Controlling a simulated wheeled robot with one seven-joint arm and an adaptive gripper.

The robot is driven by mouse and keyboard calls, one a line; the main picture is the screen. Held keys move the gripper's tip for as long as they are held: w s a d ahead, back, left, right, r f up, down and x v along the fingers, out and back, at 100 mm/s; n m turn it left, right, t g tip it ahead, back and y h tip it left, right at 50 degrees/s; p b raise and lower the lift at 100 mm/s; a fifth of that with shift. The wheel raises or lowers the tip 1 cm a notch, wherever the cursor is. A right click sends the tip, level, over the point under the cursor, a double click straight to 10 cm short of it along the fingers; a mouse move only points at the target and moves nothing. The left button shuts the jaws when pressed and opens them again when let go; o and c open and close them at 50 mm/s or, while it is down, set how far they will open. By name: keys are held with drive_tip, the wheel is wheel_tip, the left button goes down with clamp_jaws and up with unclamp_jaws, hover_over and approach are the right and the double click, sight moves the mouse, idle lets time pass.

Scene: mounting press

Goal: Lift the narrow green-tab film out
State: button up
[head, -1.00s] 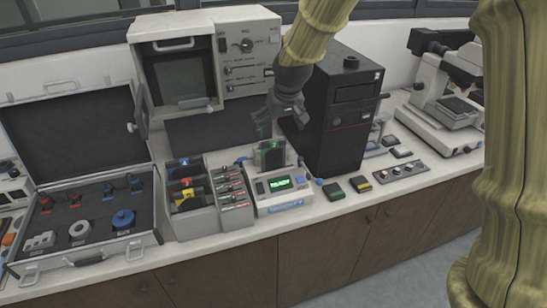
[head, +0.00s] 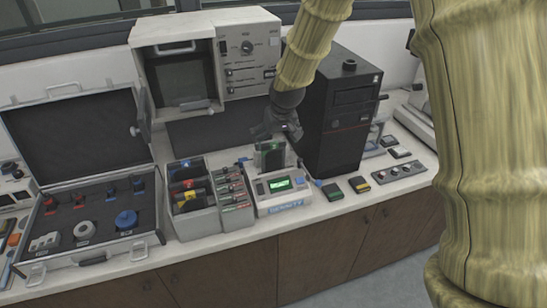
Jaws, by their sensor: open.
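A dark, greenish upright plate (head: 270,158), probably the green-tab film, stands in the top of a small pale device (head: 282,190) with a lit green display. Its upper edge is partly hidden by my gripper, and I cannot make out its tab now. My gripper (head: 277,134) is open, with its fingers pointing down just above or around the plate's top. I cannot tell whether a finger touches the plate.
Left of the device are a grey rack (head: 232,188) of coloured cartridges and a bin (head: 190,200) of tabbed dark plates. A tall black tower (head: 341,115) stands close on the right. An open case (head: 90,215) is at far left.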

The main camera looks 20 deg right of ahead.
sight(274, 143)
drive_tip(key=shift+w+f+p, duration=0.5)
drive_tip(key=shift+f, duration=0.1)
drive_tip(key=shift+p+x, duration=0.4)
drive_tip(key=shift+x, duration=0.9)
drive_tip(key=shift+s, duration=0.1)
drive_tip(key=c, duration=1.1)
drive_tip(key=shift+c, duration=0.2)
drive_tip(key=shift+r, duration=0.15)
drive_tip(key=shift+r+b, duration=1.9)
drive_tip(key=shift+r, duration=3.05)
